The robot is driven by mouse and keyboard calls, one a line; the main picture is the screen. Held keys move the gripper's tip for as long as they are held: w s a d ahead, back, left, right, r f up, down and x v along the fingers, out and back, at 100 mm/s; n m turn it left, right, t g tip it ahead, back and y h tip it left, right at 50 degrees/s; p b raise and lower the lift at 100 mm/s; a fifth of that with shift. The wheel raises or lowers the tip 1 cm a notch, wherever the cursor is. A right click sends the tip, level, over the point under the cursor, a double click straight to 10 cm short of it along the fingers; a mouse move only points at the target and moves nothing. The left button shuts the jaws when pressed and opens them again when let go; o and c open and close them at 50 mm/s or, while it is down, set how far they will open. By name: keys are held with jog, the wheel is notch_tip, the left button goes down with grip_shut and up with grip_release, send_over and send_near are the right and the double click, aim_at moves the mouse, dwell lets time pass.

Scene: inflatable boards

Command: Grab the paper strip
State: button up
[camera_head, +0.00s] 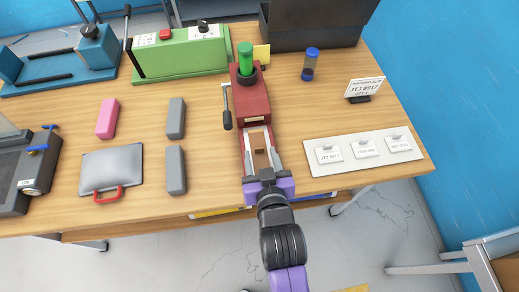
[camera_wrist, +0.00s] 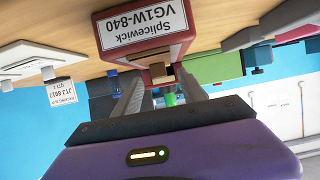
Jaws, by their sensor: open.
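A red machine (camera_head: 252,100) with a green-capped cylinder on top stands at the middle of the table. It has a label reading "Splicewick VG1W-840" (camera_wrist: 145,32) in the wrist view. A pale, paper-like strip (camera_head: 256,131) shows in its front channel, with a small brown block (camera_head: 258,147) near it; I cannot tell for certain that this is the paper strip. My purple gripper (camera_head: 265,175) is at the machine's front end. In the wrist view its two grey fingers (camera_wrist: 160,88) are apart, with nothing clearly held between them. The fingertips are partly hidden in the head view.
A white board with several tags (camera_head: 365,166) lies to the right, with a card stand (camera_head: 364,89) behind it. Grey blocks (camera_head: 176,118), a pink block (camera_head: 107,118) and a grey plate with red handle (camera_head: 112,166) lie left. A green machine (camera_head: 180,54) stands behind.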

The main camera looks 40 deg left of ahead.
aim_at(259, 149)
jog(key=shift+x, duration=1.9)
jog(key=shift+f, duration=0.1)
jog(key=c, duration=1)
jog(key=shift+c, duration=0.2)
